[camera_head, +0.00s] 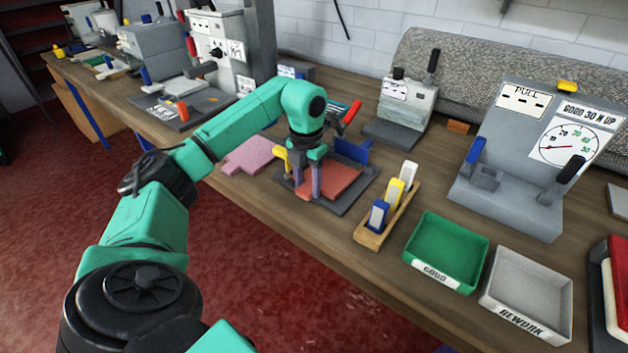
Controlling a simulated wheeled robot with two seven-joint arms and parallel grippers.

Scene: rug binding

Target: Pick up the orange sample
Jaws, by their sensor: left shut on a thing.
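The orange sample (342,179) is a flat orange-red piece on a dark grey plate (348,207) in the middle of the workbench. My left gripper (308,187) points down at the sample's left part, its fingers shut on it. The fingers hide part of that end, and I cannot tell whether the sample is clear of the plate. My right gripper is not in view.
Around the plate are a yellow clamp part (280,158), a blue block (352,151) and a pink piece (248,155). To the right stand a wooden marker holder (371,238), a green GOOD tray (474,277), a grey REWORK tray (553,315) and a pull gauge (515,125).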

